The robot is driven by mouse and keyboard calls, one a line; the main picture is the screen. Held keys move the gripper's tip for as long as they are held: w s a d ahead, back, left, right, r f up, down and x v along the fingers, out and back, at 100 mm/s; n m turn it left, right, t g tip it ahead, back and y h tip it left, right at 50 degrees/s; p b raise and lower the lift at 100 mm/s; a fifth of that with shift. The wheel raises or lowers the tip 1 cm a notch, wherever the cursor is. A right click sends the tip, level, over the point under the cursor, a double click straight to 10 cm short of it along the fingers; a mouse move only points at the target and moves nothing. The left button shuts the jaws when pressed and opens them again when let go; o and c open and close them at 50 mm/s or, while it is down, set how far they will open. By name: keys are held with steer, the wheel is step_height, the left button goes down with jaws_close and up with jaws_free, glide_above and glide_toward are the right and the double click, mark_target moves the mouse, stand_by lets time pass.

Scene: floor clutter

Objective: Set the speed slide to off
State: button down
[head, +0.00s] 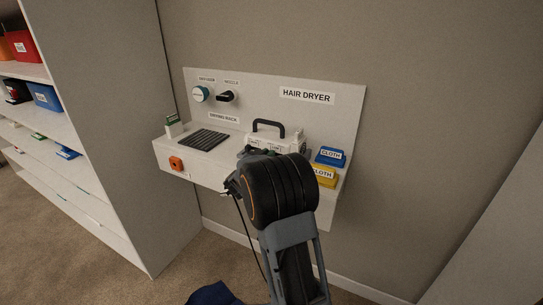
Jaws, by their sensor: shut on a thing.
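A wall station holds a back panel with a HAIR DRYER sign (307,96). No hair dryer or speed slide can be made out. A white box with a dark carry handle (268,124) stands on the station's shelf, its lower front hidden by my arm. My arm reaches up from the bottom of the view to the front of the shelf. My gripper (256,151) shows only as a small grey and dark part beyond the black wrist joint, in front of the white box. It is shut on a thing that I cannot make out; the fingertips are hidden.
A round diffuser (200,93) and a black nozzle (226,97) hang on the panel. A dark ribbed drying rack (204,140) lies left, with an orange button (176,163) on the front edge. Blue (329,156) and yellow (325,176) cloth blocks sit right. Shelving stands far left.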

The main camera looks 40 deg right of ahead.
steer(key=shift+w+a, duration=0.3)
steer(key=shift+w, duration=0.25)
steer(key=c, duration=1.1)
jaws_free()
steer(key=shift+s, duration=0.1)
steer(key=v, duration=1.3)
steer(key=shift+s+a, duration=0.1)
steer(key=shift+a, duration=0.25)
